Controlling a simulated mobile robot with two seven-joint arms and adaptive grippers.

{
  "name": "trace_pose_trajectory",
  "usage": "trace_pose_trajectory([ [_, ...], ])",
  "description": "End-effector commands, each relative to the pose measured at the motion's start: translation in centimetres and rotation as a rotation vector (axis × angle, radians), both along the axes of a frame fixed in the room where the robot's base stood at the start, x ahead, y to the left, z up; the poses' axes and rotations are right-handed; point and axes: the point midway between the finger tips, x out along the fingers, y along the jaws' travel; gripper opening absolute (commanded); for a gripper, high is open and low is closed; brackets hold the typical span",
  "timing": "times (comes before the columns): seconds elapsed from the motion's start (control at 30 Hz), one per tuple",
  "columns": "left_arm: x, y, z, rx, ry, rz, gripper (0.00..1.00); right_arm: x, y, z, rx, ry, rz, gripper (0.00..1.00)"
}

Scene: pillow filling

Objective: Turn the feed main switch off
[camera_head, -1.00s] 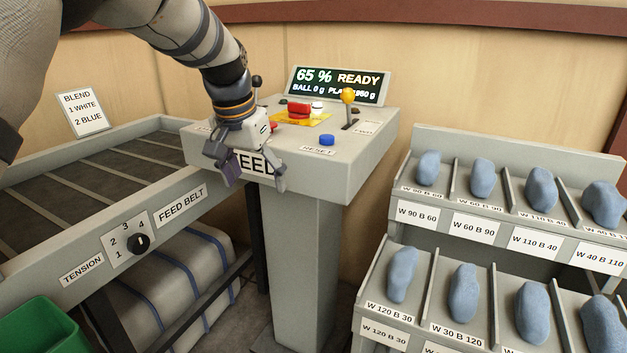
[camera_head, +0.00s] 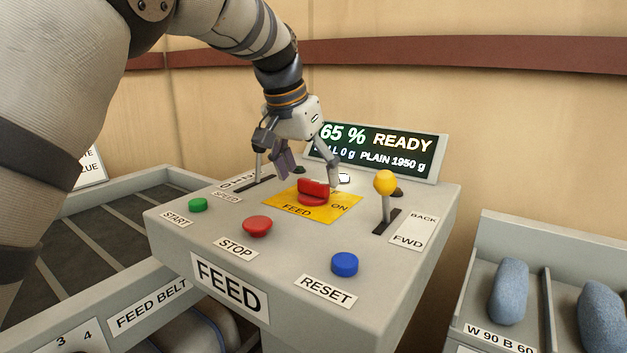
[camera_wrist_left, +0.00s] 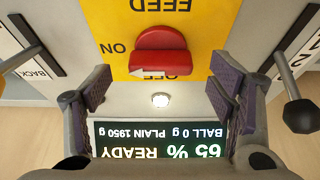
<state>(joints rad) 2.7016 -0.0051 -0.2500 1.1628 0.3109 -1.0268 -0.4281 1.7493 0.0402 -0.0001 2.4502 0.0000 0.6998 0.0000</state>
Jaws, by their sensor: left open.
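The feed main switch is a red rotary knob (camera_head: 313,190) on a yellow plate (camera_head: 290,207) on top of the grey FEED console. In the left wrist view the knob (camera_wrist_left: 160,50) shows upside down, with its bar lying crosswise. A white pointer mark at the bar's left end faces the ON side; the OFF label is partly hidden by the bar. My left gripper (camera_head: 308,172) is open above and behind the knob. In the wrist view its two fingers (camera_wrist_left: 163,88) are spread wide, below the knob in the picture, with nothing between them. My right gripper is not in view.
A yellow-topped lever (camera_head: 385,184) stands right of the plate, and a black-knobbed lever left, near the gripper. Green START (camera_head: 198,205), red STOP (camera_head: 257,226) and blue RESET (camera_head: 344,264) buttons sit in front. The display (camera_head: 375,150) reading 65 % READY stands behind.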

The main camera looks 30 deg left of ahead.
Motion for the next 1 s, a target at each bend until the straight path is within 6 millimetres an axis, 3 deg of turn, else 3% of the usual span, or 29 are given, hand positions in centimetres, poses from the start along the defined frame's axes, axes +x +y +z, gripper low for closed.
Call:
trace_pose_trajectory([
  [0.17,0.9,-0.1,-2.1,0.001,-0.001,-0.001,0.77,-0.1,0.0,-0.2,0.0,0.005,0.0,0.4],
  [0.43,1.0,-0.1,-2.3,0.001,-0.002,-0.001,0.77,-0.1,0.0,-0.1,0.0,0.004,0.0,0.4],
  [0.47,1.0,-0.1,-2.3,0.001,-0.002,-0.001,0.74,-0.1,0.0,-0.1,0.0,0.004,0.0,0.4],
  [0.67,1.0,-0.1,-2.3,0.001,-0.002,0.0,0.29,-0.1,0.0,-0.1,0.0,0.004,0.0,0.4],
  [1.0,0.9,-0.1,-2.2,0.002,-0.003,0.031,0.29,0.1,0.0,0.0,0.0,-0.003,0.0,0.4],
])
